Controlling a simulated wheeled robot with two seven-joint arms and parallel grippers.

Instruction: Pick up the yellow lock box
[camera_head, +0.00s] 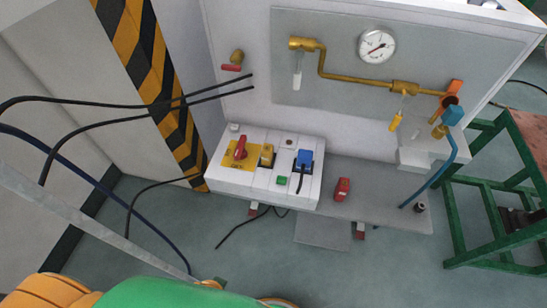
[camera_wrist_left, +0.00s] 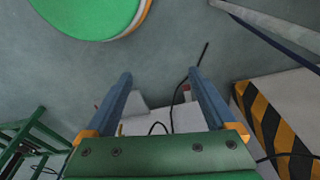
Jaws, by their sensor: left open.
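I cannot be sure which thing is the yellow lock box. In the head view, a small yellow-brown block (camera_head: 266,157) stands on top of the white control box (camera_head: 230,187), right of a yellow plate (camera_head: 232,161) with a red rotary switch (camera_head: 240,147). A yellow tag-like piece (camera_head: 395,122) hangs below the brass pipe. My left gripper (camera_wrist_left: 160,73) shows in the left wrist view with two blue fingers apart and nothing between them. The floor and part of a white box lie beyond it. My right gripper is not in view.
A red block (camera_head: 342,189) sits on the grey ledge right of the control box. Black cables (camera_head: 130,121) cross the left side. A blue hose (camera_head: 440,177) runs down at right, beside a green-framed table (camera_head: 485,190). A black-and-yellow striped post (camera_head: 150,75) stands left.

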